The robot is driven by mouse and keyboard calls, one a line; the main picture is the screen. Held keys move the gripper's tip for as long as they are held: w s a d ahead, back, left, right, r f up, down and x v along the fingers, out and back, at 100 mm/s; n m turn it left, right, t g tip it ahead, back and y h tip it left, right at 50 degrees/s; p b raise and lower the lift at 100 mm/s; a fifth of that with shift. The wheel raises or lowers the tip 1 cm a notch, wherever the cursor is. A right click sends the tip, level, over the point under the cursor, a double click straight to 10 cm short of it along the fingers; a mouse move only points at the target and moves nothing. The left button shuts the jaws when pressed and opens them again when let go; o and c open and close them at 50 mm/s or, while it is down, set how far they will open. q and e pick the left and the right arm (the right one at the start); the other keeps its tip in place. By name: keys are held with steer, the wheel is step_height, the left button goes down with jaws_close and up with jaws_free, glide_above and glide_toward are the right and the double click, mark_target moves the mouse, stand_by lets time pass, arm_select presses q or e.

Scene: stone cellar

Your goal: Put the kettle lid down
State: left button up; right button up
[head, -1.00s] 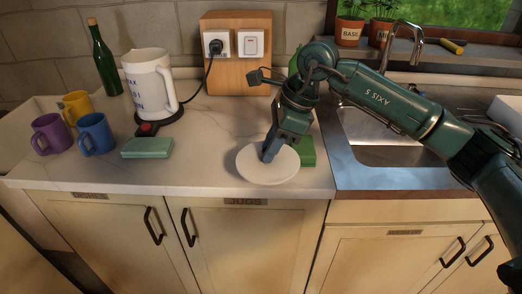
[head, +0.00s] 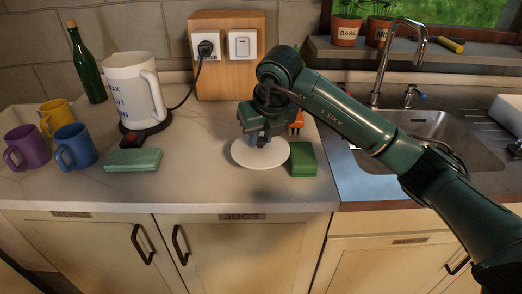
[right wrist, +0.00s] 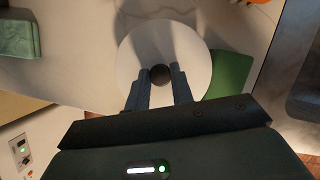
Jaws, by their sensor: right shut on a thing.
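The kettle lid (head: 262,155) is a round white disc with a dark knob, low over or on the counter; I cannot tell whether it touches. In the right wrist view the lid (right wrist: 135,55) lies flat below the gripper. My right gripper (right wrist: 161,78) is shut on the dark knob (right wrist: 160,74), one finger on each side. In the head view this gripper (head: 261,138) is seen from above and partly hides the lid's back. The white kettle (head: 128,88) stands upright at the left on its dark base. My left gripper is not in view.
A green block (head: 303,160) sits just right of the lid, an orange thing (head: 298,122) behind it. A pale green box (head: 133,160), several mugs (head: 75,147) and a bottle (head: 88,70) stand left. The sink (head: 445,135) is right. Counter (head: 195,165) left of the lid is clear.

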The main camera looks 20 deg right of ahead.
mark_target(262, 147)
steer(key=shift+f, duration=2.05)
steer(key=shift+f, duration=0.15)
steer(key=o, duration=1)
steer(key=v, duration=1.2)
steer(key=shift+s, duration=0.1)
